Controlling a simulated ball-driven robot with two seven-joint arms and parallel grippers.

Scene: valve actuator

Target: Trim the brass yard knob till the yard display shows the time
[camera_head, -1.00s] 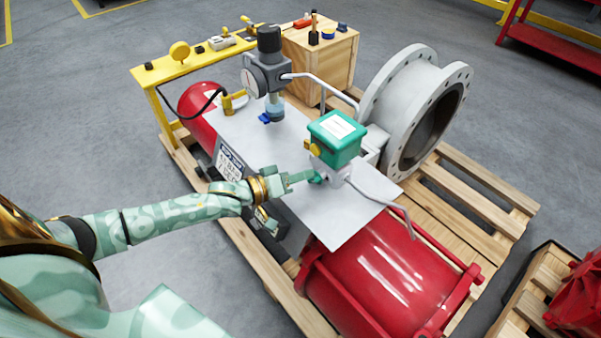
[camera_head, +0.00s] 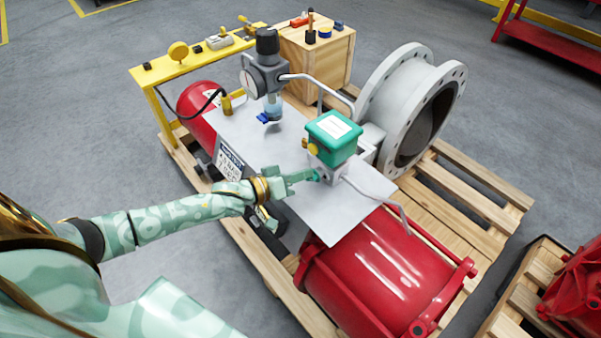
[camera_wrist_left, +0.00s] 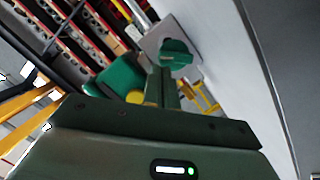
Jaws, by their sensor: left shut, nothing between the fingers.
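A green box (camera_head: 332,138) with a white label on top stands on the grey metal plate (camera_head: 300,205). A small brass-coloured knob (camera_head: 311,147) is on its left side and also shows in the left wrist view (camera_wrist_left: 135,97). Below the box, a small green knob (camera_wrist_left: 175,52) sits on a grey block. My left gripper (camera_head: 313,175) is shut and empty, its fingertips at or very close to the green knob, below the brass one. I cannot tell whether they touch. No time readout is legible, and I cannot identify the yard display. My right gripper is not in view.
A grey regulator with a round gauge (camera_head: 252,83) stands behind the gripper. Bent grey pipes (camera_head: 372,188) run beside the box. A red cylinder (camera_head: 380,275), a large flanged pipe (camera_head: 415,105) and a yellow bench (camera_head: 160,72) surround the plate. Floor at left is clear.

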